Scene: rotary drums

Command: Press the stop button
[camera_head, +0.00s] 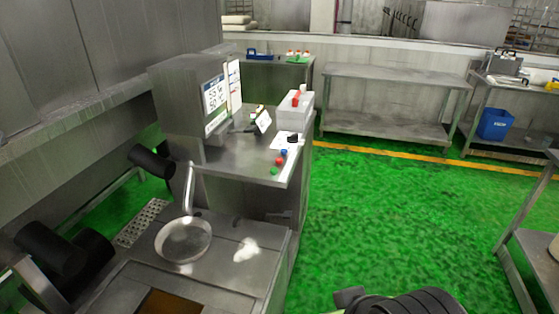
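Small round buttons sit along the right edge of the steel control counter (240,158) in the head view. A red button (279,161) lies between a blue button (284,152) behind it and a green button (274,170) in front. No label on them is readable, so I cannot tell from markings which one is stop. A dark, ribbed part of my arm shows at the bottom edge, right of the counter and well apart from the buttons. My gripper's fingertips are not in view.
A round steel pan (183,240) sits in the lower worktop in front of the counter. A white box (293,112) and papers stand behind the buttons. Black cylinders (50,248) stick out at left. The green floor (400,215) right of the counter is clear up to the steel table (390,72).

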